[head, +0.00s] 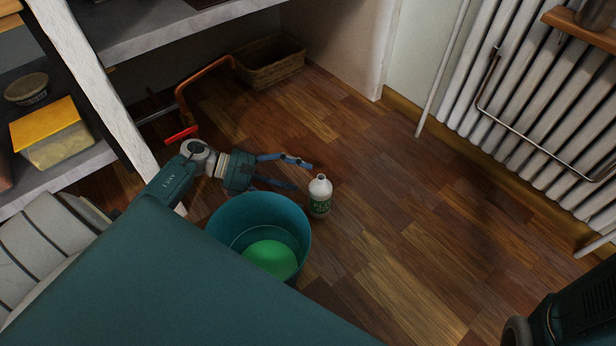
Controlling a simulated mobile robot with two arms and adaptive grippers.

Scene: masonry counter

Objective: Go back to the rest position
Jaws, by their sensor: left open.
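My left gripper (300,173) reaches in from the left above the wooden floor. Its two blue fingers are apart and nothing is between them. A white bottle (320,196) with a green label stands upright on the floor, just right of and below the fingertips in the picture. A teal bucket (300,222) with green liquid in it stands below the gripper in the picture, left of the bottle. A dark part of my right arm shows at the lower right corner, but I cannot make out its gripper.
A masonry counter (160,27) with shelves stands at the upper left, holding a yellow-lidded container (50,133). A wicker basket (268,68) sits on the floor under it. A white radiator (540,90) lines the right wall. The floor (400,210) between is clear.

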